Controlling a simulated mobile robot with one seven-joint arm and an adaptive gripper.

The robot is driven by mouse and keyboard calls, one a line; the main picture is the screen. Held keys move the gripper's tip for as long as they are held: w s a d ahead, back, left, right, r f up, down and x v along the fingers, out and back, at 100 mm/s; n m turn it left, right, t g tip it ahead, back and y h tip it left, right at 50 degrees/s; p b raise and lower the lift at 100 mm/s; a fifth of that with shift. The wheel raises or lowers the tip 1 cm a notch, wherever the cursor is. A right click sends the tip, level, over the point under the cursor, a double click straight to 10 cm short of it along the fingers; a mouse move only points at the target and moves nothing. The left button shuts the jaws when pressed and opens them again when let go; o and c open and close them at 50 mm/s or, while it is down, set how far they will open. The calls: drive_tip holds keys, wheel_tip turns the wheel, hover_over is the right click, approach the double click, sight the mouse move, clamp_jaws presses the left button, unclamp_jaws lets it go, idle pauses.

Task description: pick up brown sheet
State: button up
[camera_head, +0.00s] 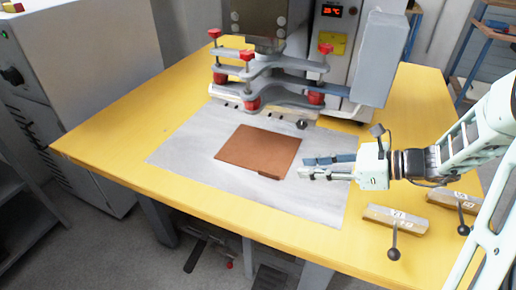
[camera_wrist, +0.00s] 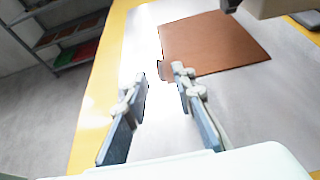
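The brown sheet (camera_head: 257,150) lies flat on the grey mat on the yellow table. It also shows at the upper right of the wrist view (camera_wrist: 212,44). A small tab-like piece at its near edge (camera_head: 269,177) shows close to my fingertips. My gripper (camera_head: 304,167) is just right of the sheet's near right corner, pointing left, with nothing held. In the wrist view my gripper (camera_wrist: 158,80) has its two fingers apart, and the sheet's corner lies just beyond the right fingertip. I cannot tell how high the fingers are above the mat.
The grey mat (camera_head: 190,150) covers the middle of the yellow table (camera_head: 110,160). A welding machine with red knobs (camera_head: 252,103) stands behind the sheet. Two blocks with levers (camera_head: 395,219) (camera_head: 452,202) sit at the right. The mat left of the sheet is clear.

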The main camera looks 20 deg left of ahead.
sight(271, 174)
drive_tip(key=b+x, duration=0.1)
drive_tip(key=x, duration=0.4)
drive_tip(key=shift+s+a+f, duration=0.1)
drive_tip(key=shift+a+f, duration=0.1)
drive_tip(key=a+f, duration=0.1)
drive_tip(key=a+b, duration=0.1)
drive_tip(key=a+f+b, duration=0.1)
drive_tip(key=a, duration=0.1)
drive_tip(key=shift+s+f, duration=0.2)
drive_tip(key=shift+f, duration=0.2)
drive_tip(key=shift+a+f, duration=0.1)
drive_tip(key=shift+a, duration=0.15)
clamp_jaws()
